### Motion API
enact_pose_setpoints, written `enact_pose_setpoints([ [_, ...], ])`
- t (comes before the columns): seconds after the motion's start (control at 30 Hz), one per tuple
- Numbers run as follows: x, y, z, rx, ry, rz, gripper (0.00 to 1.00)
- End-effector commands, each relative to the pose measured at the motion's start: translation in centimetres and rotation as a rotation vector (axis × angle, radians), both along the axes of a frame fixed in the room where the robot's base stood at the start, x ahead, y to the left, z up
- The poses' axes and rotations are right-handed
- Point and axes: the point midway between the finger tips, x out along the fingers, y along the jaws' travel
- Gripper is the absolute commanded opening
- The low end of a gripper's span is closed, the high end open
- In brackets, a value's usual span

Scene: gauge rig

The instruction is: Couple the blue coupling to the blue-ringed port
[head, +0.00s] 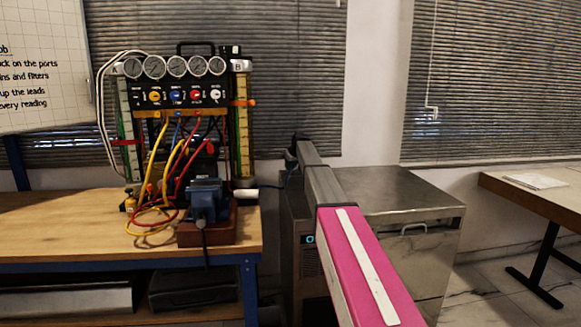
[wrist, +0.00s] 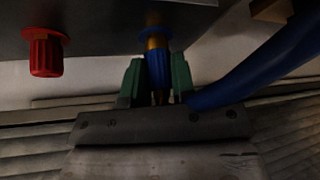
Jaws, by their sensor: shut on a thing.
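In the wrist view, my gripper (wrist: 158,84) has its two green fingers closed around the blue coupling (wrist: 158,68). The coupling stands upright in the picture, in line with the blue-ringed port (wrist: 153,33) above it. Brass shows between the coupling's blue body and the blue ring. I cannot tell whether the coupling is seated on the port or only close to it.
A red fitting (wrist: 45,52) is left of the port, apart from my fingers. A thick blue hose (wrist: 245,75) passes close on the right. In the head view, yellow and red leads hang before the rig above a blue vise (head: 207,200). A metal cabinet (head: 425,255) stands right of the bench.

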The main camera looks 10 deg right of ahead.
Motion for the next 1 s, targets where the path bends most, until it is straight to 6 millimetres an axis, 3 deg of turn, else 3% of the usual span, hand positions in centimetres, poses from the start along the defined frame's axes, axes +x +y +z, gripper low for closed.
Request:
enact_pose_setpoints([
  [0.2,0.0,0.0,0.0,-0.001,0.002,0.0,0.02],
  [0.23,0.0,0.0,0.0,-0.001,0.002,0.0,0.34],
  [0.27,0.0,0.0,0.0,-0.001,0.002,0.0,0.41],
  [0.47,0.0,0.0,0.0,0.0,0.001,0.0,0.41],
  [0.5,0.0,0.0,0.0,0.0,0.001,0.0,0.54],
  [0.57,0.0,0.0,0.0,0.0,0.001,0.0,0.71],
  [0.87,-0.1,0.0,0.1,0.0,0.001,0.0,0.71],
  [1.0,-0.7,-0.3,1.1,0.0,-0.001,-0.001,0.71],
])
